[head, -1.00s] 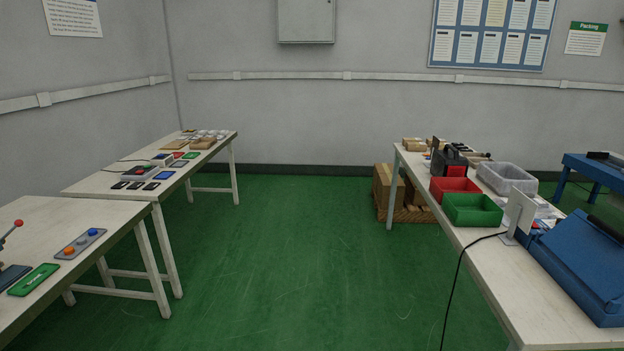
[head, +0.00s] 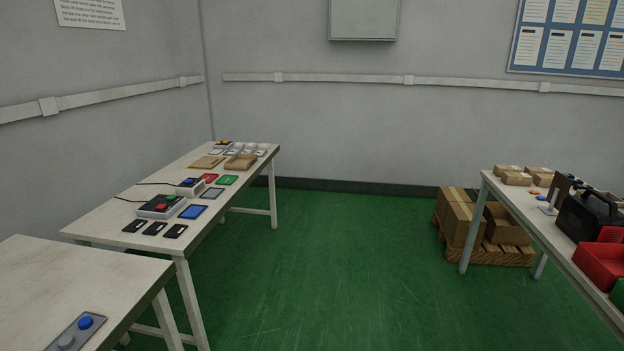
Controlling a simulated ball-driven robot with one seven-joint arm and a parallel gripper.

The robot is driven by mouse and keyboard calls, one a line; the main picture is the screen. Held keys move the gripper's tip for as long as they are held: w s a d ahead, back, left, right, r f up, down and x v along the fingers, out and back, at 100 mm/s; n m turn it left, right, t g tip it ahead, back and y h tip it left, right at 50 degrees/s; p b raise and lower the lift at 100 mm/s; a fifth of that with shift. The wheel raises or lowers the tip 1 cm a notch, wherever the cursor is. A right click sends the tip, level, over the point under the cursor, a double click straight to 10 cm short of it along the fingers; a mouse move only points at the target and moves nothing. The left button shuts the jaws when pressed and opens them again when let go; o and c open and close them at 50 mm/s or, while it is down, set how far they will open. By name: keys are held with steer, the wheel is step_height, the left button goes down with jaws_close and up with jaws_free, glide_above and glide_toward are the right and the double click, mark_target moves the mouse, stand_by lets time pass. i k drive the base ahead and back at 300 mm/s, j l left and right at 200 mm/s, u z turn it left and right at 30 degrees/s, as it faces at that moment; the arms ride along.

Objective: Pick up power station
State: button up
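The likely power station is a black box with a carry handle on top (head: 588,216). It stands upright on the right-hand white table (head: 564,231), near the right edge of the head view. A red area shows low on its side. A red bin (head: 603,264) stands just in front of it and hides part of its base. My gripper is not in view, and nothing in view touches the box.
Small cardboard boxes (head: 508,170) lie at the right table's far end. Cartons on a wooden pallet (head: 487,255) stand beside that table. Left tables (head: 100,214) hold phones, button boxes and trays. The green floor (head: 350,275) between the tables is clear.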

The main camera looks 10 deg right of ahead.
mark_target(584, 217)
steer(key=i+z, duration=0.35)
steer(key=i, duration=0.2)
steer(key=i+j+z, duration=0.15)
steer(key=i+z, duration=0.15)
steer(key=i, duration=0.2)
steer(key=i+l+z, duration=0.15)
steer(key=i+z, duration=0.3)
steer(key=i+j+z, duration=0.1)
steer(key=i+z, duration=0.4)
steer(key=i+l+u, duration=0.15)
steer(key=i, duration=0.3)
